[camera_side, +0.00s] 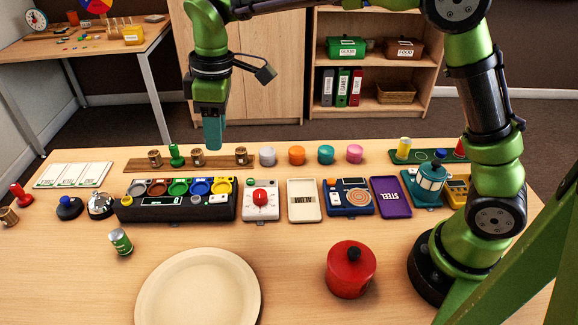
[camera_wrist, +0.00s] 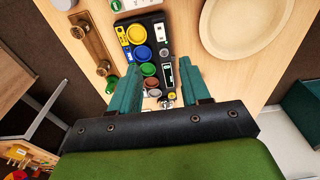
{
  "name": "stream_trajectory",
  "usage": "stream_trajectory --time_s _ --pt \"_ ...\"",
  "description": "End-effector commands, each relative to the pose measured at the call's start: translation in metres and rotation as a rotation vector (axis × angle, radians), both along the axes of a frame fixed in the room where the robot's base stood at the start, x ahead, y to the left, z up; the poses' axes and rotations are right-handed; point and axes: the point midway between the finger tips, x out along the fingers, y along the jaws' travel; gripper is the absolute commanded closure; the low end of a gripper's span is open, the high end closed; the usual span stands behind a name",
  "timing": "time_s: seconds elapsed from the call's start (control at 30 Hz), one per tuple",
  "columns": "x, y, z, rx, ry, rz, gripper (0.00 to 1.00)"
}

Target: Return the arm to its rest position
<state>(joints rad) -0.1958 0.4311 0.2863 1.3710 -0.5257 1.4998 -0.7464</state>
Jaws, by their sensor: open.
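Below and beyond the fingers lies the black sorting panel (camera_wrist: 168,58) with coloured round cups. The same panel (camera_side: 180,209) shows in the side view, in front of the gripper. My green arm arches from its base at the right of the table over to the left.
A beige plate (camera_side: 198,290), a red lidded pot (camera_side: 350,268) and a small green can (camera_side: 120,241) stand on the front of the table. The table's front left is clear.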

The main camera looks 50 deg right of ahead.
Motion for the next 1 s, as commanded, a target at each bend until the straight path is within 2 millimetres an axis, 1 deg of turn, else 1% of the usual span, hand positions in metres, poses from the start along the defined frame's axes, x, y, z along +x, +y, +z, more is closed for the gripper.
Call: stream_trajectory --time_s 0.03,0.1,0.27,0.47,0.57,0.63,0.7,0.77,0.97,1.0 --pt "0.000 0.000 0.005 0.000 -0.003 0.000 0.53" --pt "-0.001 -0.001 0.010 0.000 -0.003 0.001 0.53" --pt "-0.001 -0.001 0.012 0.000 0.000 0.001 0.53" --pt "-0.001 -0.001 0.012 0.000 0.000 0.000 0.53" --pt "0.001 0.000 0.012 0.004 -0.009 -0.027 0.53" --pt "-0.001 0.001 0.002 0.016 -0.001 -0.074 0.53" --pt "-0.010 -0.003 -0.006 0.026 0.003 -0.139 0.53" --pt "-0.020 -0.012 -0.005 0.039 -0.008 -0.209 0.53" --pt "-0.067 -0.057 0.009 0.118 -0.081 -0.493 0.53" --pt "-0.078 -0.067 0.011 0.141 -0.098 -0.554 0.53"
